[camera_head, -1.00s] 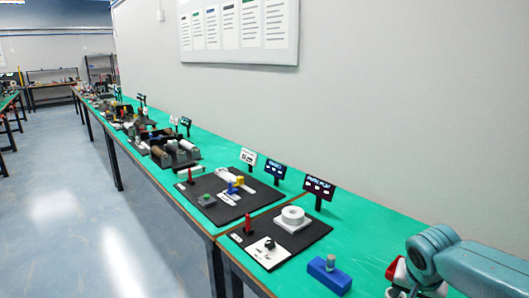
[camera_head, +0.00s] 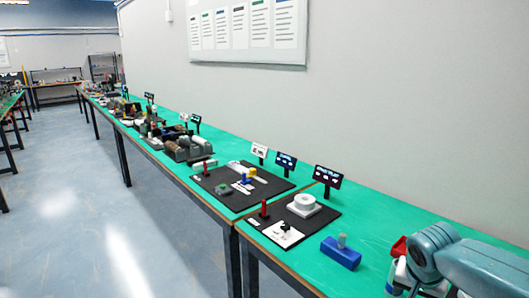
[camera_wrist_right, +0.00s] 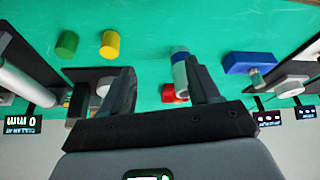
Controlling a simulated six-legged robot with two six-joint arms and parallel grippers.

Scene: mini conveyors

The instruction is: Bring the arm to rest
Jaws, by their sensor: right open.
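My right arm (camera_head: 435,250) is at the lower right of the head view, low over the green bench; its fingertips are not clear there. In the right wrist view, my right gripper (camera_wrist_right: 158,66) is open, its two black fingers spread apart. A grey-and-blue cylinder (camera_wrist_right: 180,66) shows beyond the right-hand finger, and a red object (camera_wrist_right: 170,95) shows between the fingers. I cannot tell if either touches a finger; neither is gripped. My left gripper is not in view.
On the green bench (camera_head: 385,220), a blue block with a grey knob (camera_head: 341,253) stands left of my arm. Black boards (camera_head: 260,235) carry small parts. Green (camera_wrist_right: 67,44) and yellow (camera_wrist_right: 109,44) cylinders appear in the wrist view. A wall runs behind; the floor (camera_head: 80,220) at left is clear.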

